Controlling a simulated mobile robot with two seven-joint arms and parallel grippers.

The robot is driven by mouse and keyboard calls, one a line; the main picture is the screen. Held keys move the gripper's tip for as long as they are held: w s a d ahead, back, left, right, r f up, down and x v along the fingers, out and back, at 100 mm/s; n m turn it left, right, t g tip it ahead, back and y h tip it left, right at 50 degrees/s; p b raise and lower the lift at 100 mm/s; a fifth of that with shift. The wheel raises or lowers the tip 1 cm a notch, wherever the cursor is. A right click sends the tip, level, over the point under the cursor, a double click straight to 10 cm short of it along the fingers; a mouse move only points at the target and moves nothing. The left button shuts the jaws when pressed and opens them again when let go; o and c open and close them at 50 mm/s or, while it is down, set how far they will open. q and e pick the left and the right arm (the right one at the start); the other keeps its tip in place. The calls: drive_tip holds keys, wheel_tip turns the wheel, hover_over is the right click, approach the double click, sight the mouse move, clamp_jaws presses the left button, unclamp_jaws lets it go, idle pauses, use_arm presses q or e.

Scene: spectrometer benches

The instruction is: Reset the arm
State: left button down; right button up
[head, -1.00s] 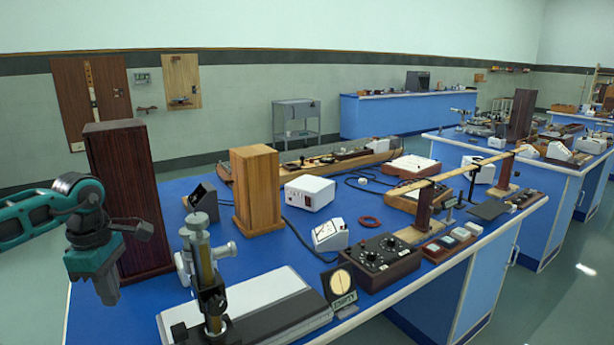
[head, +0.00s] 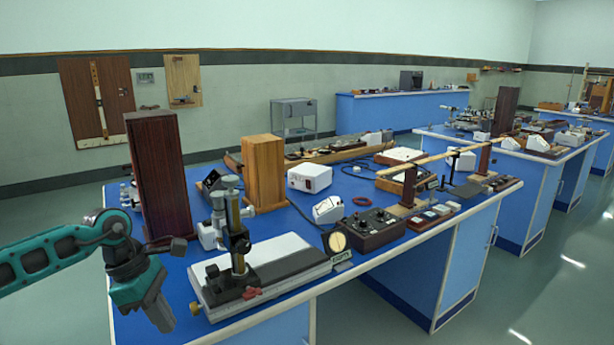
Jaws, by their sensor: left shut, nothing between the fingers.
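My left arm comes in from the left in the head view. Its left gripper (head: 160,318) is shut and empty, pointing down at the near left edge of the blue bench (head: 390,243). The gripper is apart from the instruments. A microscope-like brass and black instrument (head: 236,240) on a white and black base stands to the right of it. My right gripper is not in view.
A tall dark wooden box (head: 158,175) and a lighter wooden box (head: 264,172) stand on the bench. A white meter box (head: 309,178), a black knob panel (head: 362,228) and a wooden beam on posts (head: 440,158) crowd it. Open floor (head: 540,300) lies at the right.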

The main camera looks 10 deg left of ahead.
use_arm(q)
drive_tip(key=s+d+n+t+h, duration=0.25)
drive_tip(key=d+n+h, duration=0.5)
drive_tip(key=d, duration=0.55)
drive_tip(key=s+d+n+t+h, duration=0.2)
drive_tip(key=d+n+t+h, duration=0.3)
drive_tip(key=d+n, duration=0.65)
drive_tip(key=s+a+f+n+t+y, duration=0.1)
drive_tip(key=s+a+f+n+y, duration=0.3)
drive_tip(key=n, duration=0.6)
drive_tip(key=s+a+f+n+t+y, duration=0.1)
drive_tip(key=s+a+f+n+y, duration=0.2)
drive_tip(key=f+n, duration=0.6)
drive_tip(key=s+a+f+n+t+y, duration=0.1)
drive_tip(key=s+a+f+n+y, duration=0.3)
drive_tip(key=n, duration=0.7)
wheel_tip(320, 180, down, 2)
drive_tip(key=s+y, duration=0.2)
drive_tip(key=y, duration=0.1)
drive_tip(key=shift+s+a+f, duration=0.15)
drive_tip(key=shift+a+f, duration=0.05)
drive_tip(key=shift+a, duration=0.15)
